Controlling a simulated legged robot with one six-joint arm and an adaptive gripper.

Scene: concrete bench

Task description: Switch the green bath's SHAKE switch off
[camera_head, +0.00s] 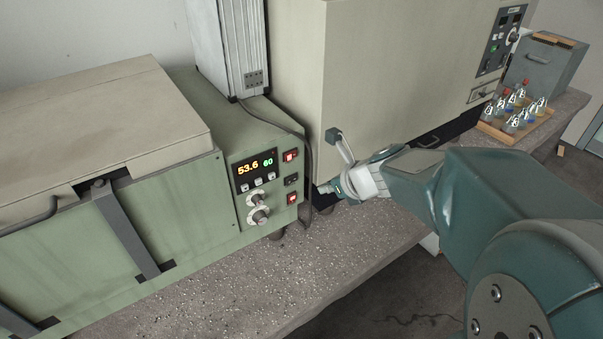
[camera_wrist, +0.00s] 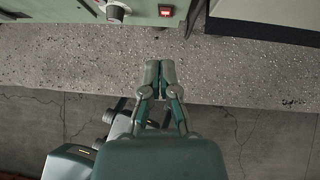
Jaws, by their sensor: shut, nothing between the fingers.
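The green bath (camera_head: 110,250) stands at the left of the bench. Its dark control panel has a display (camera_head: 255,167) reading 53.6 and 60, small buttons and two knobs (camera_head: 259,207). Down the panel's right side are an upper red switch (camera_head: 290,156), a dark middle fitting (camera_head: 291,181) and a lower red switch (camera_head: 292,198). Their labels are too small to read. My gripper (camera_head: 326,188) is right of the panel, apart from it. In the wrist view my gripper (camera_wrist: 160,66) is shut and empty, below a lit red switch (camera_wrist: 165,11) and a knob (camera_wrist: 117,13).
A large beige cabinet (camera_head: 400,70) stands right of the bath, with a handle (camera_head: 341,145) close to my gripper. A grey cable (camera_head: 306,160) hangs between them. A wooden tray (camera_head: 490,130) of bottles is at the far right. The speckled bench top (camera_head: 250,280) is clear before the bath.

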